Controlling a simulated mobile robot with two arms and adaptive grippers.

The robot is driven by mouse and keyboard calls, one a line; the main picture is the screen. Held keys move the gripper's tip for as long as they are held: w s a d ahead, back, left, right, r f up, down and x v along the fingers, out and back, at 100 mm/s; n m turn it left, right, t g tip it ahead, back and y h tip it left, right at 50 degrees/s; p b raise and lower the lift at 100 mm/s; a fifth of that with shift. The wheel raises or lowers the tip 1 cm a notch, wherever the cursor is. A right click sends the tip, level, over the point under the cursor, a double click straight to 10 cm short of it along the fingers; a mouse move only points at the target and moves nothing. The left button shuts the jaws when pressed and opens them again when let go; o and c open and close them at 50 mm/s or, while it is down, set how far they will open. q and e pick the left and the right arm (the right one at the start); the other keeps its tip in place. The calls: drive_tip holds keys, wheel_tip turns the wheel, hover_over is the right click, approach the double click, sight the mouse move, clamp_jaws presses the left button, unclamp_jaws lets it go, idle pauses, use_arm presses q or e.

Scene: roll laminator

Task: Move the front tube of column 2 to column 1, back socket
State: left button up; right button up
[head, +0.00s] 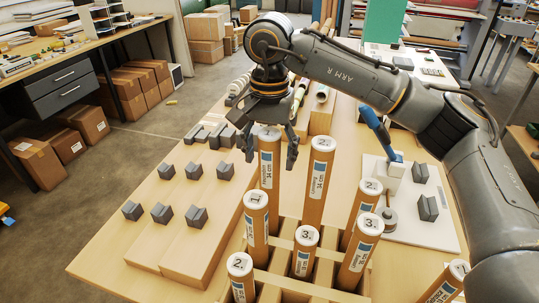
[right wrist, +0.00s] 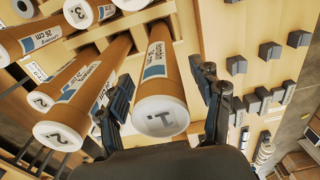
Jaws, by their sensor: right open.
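Several brown cardboard tubes with white numbered caps and blue-white labels stand in a wooden rack (head: 277,286) in the head view. My right gripper (head: 270,157) is open, with its fingers on both sides of the upper part of a tall tube (head: 268,177). In the right wrist view the right gripper (right wrist: 163,88) straddles a tube (right wrist: 160,90) whose cap reads 1, with gaps beside the fingers. Nearby stand a cap-1 tube (head: 256,215), a tall tube (head: 321,165) and a cap-2 tube (head: 240,275). Socket floors are mostly hidden. I cannot tell which column is which.
Pale boards (head: 190,247) with several grey V-blocks lie left of the rack. A white board (head: 430,232) with a blue-handled tool (head: 380,132) lies to the right. Other tubes (head: 360,250) stand close to the gripped-side tube. The table's left front corner is clear.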

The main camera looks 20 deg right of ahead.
wheel_tip(320, 180, up, 12)
drive_tip(key=shift+f, duration=0.25)
idle(1.5)
